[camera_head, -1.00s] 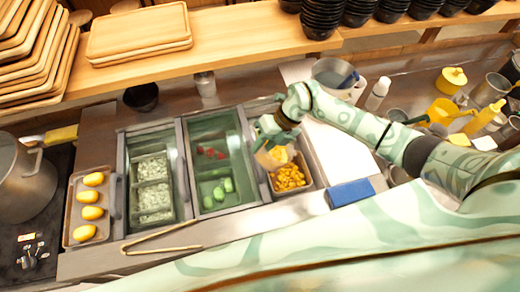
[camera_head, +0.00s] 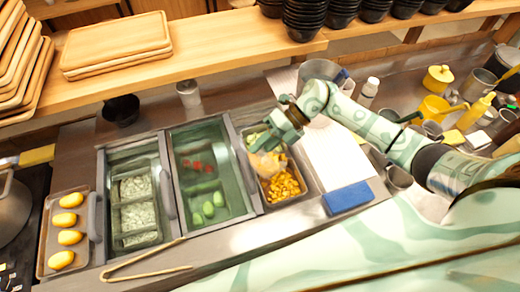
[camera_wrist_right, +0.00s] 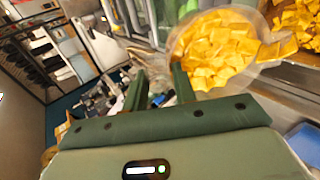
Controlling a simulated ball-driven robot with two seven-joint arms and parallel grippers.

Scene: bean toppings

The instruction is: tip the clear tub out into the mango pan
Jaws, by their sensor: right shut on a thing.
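My right gripper (camera_head: 279,142) is shut on the clear tub (camera_head: 264,163) and holds it tilted over the back part of the mango pan (camera_head: 291,204). In the right wrist view the tub (camera_wrist_right: 176,62) is a round see-through vessel full of yellow mango pieces, beside the gripper's fingers (camera_wrist_right: 158,84). Several mango pieces lie at its lip, on the side toward the pan. The pan holds a heap of orange-yellow mango cubes (camera_head: 283,186). The tub hides part of the heap. My left gripper is not in view.
Left of the mango pan are a well with red and green items (camera_head: 207,205) and a well with pale cubes (camera_head: 137,213). A blue block (camera_head: 347,198) lies at right, tongs (camera_head: 145,262) in front. A tray with yellow items (camera_head: 50,255) stands far left.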

